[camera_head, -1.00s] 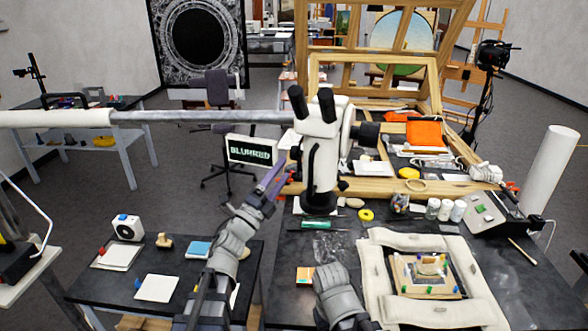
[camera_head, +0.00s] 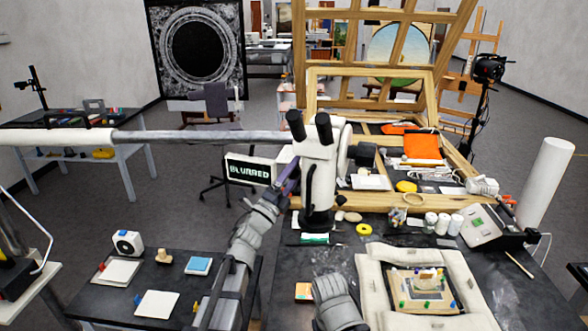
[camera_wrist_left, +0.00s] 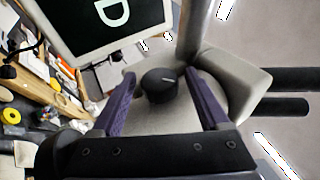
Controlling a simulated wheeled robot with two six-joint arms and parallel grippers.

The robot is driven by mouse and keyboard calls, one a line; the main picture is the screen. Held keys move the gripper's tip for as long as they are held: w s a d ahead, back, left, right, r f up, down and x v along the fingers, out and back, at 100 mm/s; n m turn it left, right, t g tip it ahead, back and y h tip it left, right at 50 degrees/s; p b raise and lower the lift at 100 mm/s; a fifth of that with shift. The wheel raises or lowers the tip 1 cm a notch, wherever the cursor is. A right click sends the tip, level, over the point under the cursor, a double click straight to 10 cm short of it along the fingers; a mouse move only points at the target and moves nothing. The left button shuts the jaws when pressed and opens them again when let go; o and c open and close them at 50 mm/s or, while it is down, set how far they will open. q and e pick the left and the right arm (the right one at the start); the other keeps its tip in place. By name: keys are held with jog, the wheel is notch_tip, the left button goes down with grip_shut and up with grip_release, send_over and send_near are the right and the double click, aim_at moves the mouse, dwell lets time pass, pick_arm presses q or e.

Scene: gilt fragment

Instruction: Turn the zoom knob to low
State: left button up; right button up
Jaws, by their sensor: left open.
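The white microscope (camera_head: 322,180) with black eyepieces stands on the dark bench. The zoom knob (camera_wrist_left: 160,86) is a round black dial with a white pointer line on its pale body. In the left wrist view the line points toward the right and slightly up. My left gripper (camera_head: 288,178) is at the microscope's left side. Its purple fingers are open, one on each side of the knob, with gaps showing. A small screen (camera_head: 248,170) behind the gripper reads "BLURRED". It also shows in the left wrist view (camera_wrist_left: 85,30). The knob is hidden in the head view.
A horizontal grey boom (camera_head: 200,137) runs behind the microscope. White padding (camera_head: 456,268) surrounds a framed piece at the right front. Jars (camera_head: 443,223) and a yellow roll (camera_head: 363,229) stand nearby. A lower dark table (camera_head: 190,285) lies at left.

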pick_arm(q)
grip_shut()
dwell(0.7)
